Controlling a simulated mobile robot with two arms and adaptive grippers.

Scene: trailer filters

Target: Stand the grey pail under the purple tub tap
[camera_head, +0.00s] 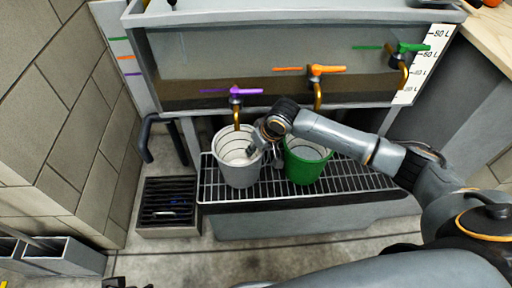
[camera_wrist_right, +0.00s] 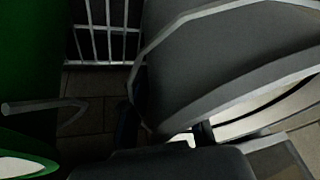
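The grey pail (camera_head: 237,174) stands upright on the wire rack. Its mouth is below the spout of the purple-handled tap (camera_head: 237,108) on the tub. My right gripper (camera_head: 264,153) is at the pail's right rim, one finger over the inside and the other outside, with the fingers apart. In the right wrist view the pail's wall (camera_wrist_right: 215,70) fills much of the picture, with dark fingers at its rim; contact is hard to tell. A dark part at the bottom left edge of the head view may be my left gripper (camera_head: 115,283); its fingers are not clear.
A green pail (camera_head: 304,168) stands just right of my right gripper, on the rack (camera_head: 350,178). The tub also has an orange tap (camera_head: 317,72) and a green tap (camera_head: 402,50). A floor grate (camera_head: 168,202) lies left of the rack, near the tiled wall.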

